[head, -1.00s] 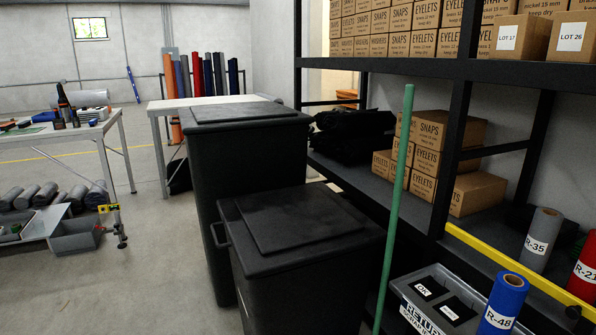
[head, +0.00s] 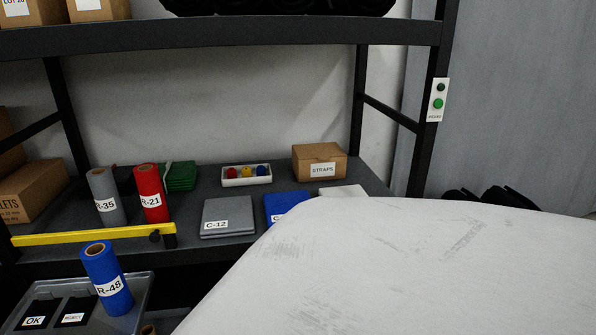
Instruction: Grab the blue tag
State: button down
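A small white tray (head: 236,182) stands at the back of the shelf. It holds a red, a yellow and a blue round piece. The blue piece (head: 262,170) is at the tray's right end; it may be the blue tag, but it is too small to tell. No lettering shows on it. My gripper is not in view.
A STRAPS carton (head: 320,163) stands right of the tray. A grey C-12 pack (head: 228,217) and a partly hidden blue pack (head: 284,205) lie in front. Left are a red R-21 roll (head: 150,190), a grey R-35 roll (head: 102,190) and a yellow bar (head: 90,236).

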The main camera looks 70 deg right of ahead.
aim_at(261, 170)
jog(key=z, duration=1.8)
jog(key=i+l+u, duration=0.2)
jog(key=i+l, duration=0.3)
jog(key=i+l+u, duration=0.2)
jog(key=i+l, duration=0.25)
jog(key=l, duration=0.2)
jog(key=i+l, duration=0.35)
jog(key=i, duration=0.15)
jog(key=j+u, duration=0.05)
